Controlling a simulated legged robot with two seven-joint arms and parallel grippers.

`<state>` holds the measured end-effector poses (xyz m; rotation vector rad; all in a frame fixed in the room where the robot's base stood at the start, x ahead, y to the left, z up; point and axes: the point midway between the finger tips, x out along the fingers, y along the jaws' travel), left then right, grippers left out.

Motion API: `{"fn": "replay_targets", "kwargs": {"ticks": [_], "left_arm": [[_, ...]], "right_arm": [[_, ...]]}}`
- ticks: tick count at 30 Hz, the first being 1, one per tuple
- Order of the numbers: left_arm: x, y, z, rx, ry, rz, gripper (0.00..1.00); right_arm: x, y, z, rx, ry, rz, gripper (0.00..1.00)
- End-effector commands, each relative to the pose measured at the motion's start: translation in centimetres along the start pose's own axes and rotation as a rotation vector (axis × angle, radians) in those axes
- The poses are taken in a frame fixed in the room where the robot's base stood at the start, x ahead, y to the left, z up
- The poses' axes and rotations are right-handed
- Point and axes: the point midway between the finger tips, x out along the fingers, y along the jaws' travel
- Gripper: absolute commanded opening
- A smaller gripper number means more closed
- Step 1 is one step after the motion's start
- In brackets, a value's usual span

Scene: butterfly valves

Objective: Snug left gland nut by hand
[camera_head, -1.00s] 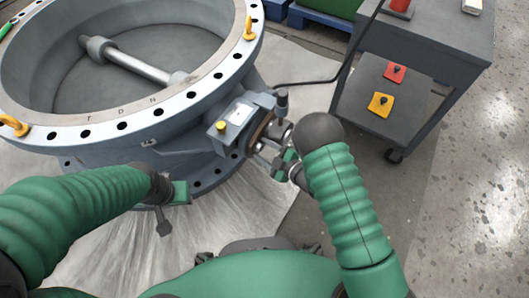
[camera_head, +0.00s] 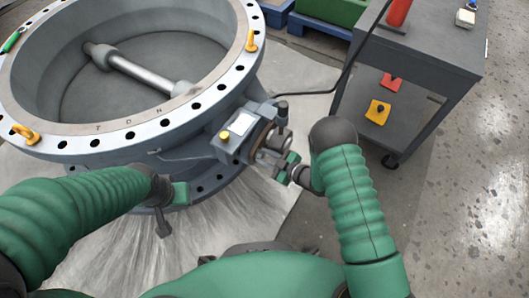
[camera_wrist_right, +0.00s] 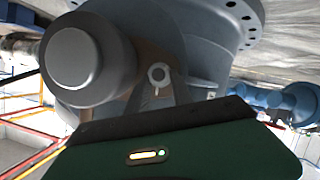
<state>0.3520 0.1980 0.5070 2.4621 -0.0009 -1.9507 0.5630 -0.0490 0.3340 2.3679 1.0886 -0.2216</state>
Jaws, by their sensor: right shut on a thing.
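The large grey butterfly valve (camera_head: 140,142) lies at the left in the head view. Its neck carries a shaft end (camera_head: 281,139), which shows large and round in the right wrist view (camera_wrist_right: 85,62). My right gripper (camera_head: 272,163) is at the gland beside the shaft, shut on a small part there, apparently a gland nut. A small round stud or nut (camera_wrist_right: 158,75) shows beside the shaft in the wrist view. My left gripper (camera_head: 172,193) is low in front of the valve; its jaws are unclear.
A grey cart (camera_head: 425,55) stands at the right, with a red object (camera_head: 398,12) on top and red and yellow tags (camera_head: 378,112) on its lower shelf. A black cable runs from the cart towards the valve. Floor at the far right is clear.

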Motion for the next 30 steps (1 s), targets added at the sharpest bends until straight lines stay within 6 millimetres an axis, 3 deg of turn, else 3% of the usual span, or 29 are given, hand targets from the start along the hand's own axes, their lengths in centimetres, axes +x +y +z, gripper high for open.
{"fn": "replay_targets", "kwargs": {"ticks": [1,3,14,15,20,30], "left_arm": [[-1.68,0.0,-0.41,0.0,0.0,0.0,0.36],[-2.0,0.0,-0.48,0.0,0.0,0.0,0.36],[-1.92,0.0,-0.43,0.0,-0.001,0.0,0.36],[-1.92,0.0,-0.43,0.0,-0.001,0.0,0.36],[-1.92,0.0,-0.43,0.0,-0.001,0.0,0.36],[-1.94,0.0,-0.45,0.0,0.0,0.0,0.36]], "right_arm": [[-0.47,0.52,-0.44,0.062,-0.006,-0.023,0.0],[-0.32,0.37,-0.14,0.129,-0.006,-0.052,0.0],[-0.12,0.17,0.31,0.185,-0.007,-0.078,0.0],[-0.12,0.16,0.31,0.185,-0.007,-0.078,0.28],[-0.09,0.21,0.23,0.184,-0.005,-0.077,0.49],[-0.04,0.5,0.05,0.18,0.0,-0.072,0.49]]}}
